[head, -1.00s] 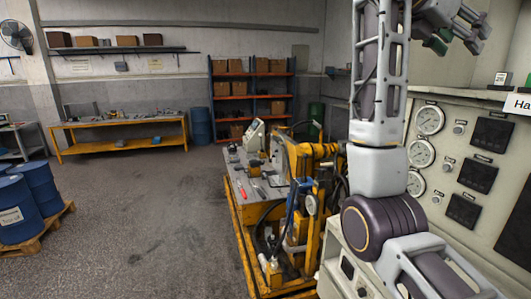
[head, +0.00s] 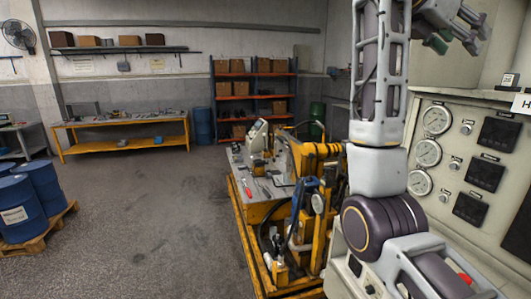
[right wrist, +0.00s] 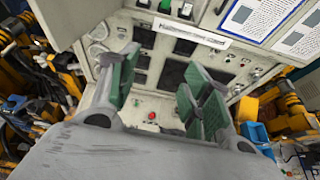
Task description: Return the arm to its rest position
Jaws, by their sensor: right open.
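My right arm (head: 378,130) rises in front of the grey control panel in the head view, bent at a dark elbow joint low in the picture. My right gripper (head: 457,42) is high at the top right edge, above the panel's gauges. In the right wrist view the right gripper (right wrist: 162,88) is open, with green pads on its fingers and nothing between them. The control panel (right wrist: 155,105) shows behind the fingers; the gap to it is hard to judge. My left gripper is not in view.
The control panel (head: 458,205) with gauges stands close at the right. A yellow machine bench (head: 245,215) with tools stands in the centre. Blue barrels (head: 45,182) sit on a pallet (head: 35,243) at left. The floor (head: 150,215) between is clear.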

